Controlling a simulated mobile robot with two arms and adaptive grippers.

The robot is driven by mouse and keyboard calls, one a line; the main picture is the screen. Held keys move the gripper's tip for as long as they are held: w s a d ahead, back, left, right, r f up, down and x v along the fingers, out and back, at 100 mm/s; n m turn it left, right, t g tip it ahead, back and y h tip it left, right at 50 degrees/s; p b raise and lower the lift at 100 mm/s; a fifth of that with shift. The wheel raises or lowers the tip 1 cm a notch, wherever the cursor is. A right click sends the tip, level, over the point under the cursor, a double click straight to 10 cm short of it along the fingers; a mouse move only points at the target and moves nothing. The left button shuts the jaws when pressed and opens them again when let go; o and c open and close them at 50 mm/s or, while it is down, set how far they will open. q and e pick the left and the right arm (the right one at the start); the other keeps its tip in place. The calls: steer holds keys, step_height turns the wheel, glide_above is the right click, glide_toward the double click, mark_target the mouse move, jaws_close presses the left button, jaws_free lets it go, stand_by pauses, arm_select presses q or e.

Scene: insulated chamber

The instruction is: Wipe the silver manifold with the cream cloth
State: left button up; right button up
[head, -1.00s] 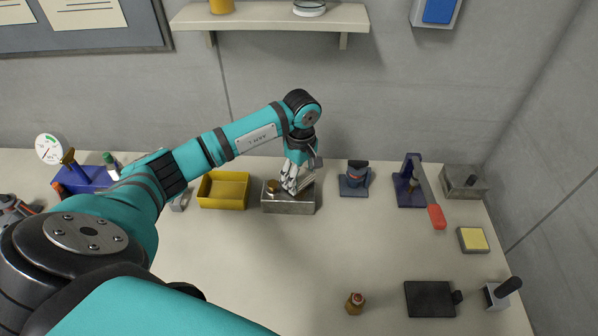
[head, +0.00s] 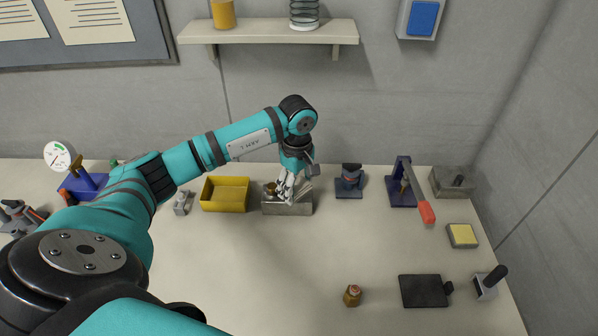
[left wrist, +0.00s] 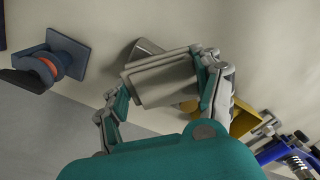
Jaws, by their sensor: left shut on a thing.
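The silver manifold (head: 287,207) is a metal block on the bench with a brass fitting on its top left. My left gripper (head: 285,190) reaches down over its top. It is shut on the cream cloth (head: 304,189), a pale folded piece whose edge shows right of the fingers. In the left wrist view the cloth (left wrist: 160,82) lies between the fingers (left wrist: 160,84), hiding most of the manifold (left wrist: 143,50). Whether the cloth touches the manifold's top is hard to tell. My right gripper is not in view.
A yellow bin (head: 225,195) stands just left of the manifold, and a blue-grey fixture (head: 349,183) to its right. A red-handled press (head: 405,190) stands farther right. A small brown bottle (head: 352,296) and a black plate (head: 424,291) are nearer the front. The bench's middle is clear.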

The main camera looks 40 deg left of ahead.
arm_select(q)
steer(key=shift+r, duration=0.65)
steer(key=shift+s+d+r+p, duration=0.1)
steer(key=shift+r+p, duration=0.5)
steer(key=shift+r, duration=0.8)
steer(key=shift+p, duration=0.3)
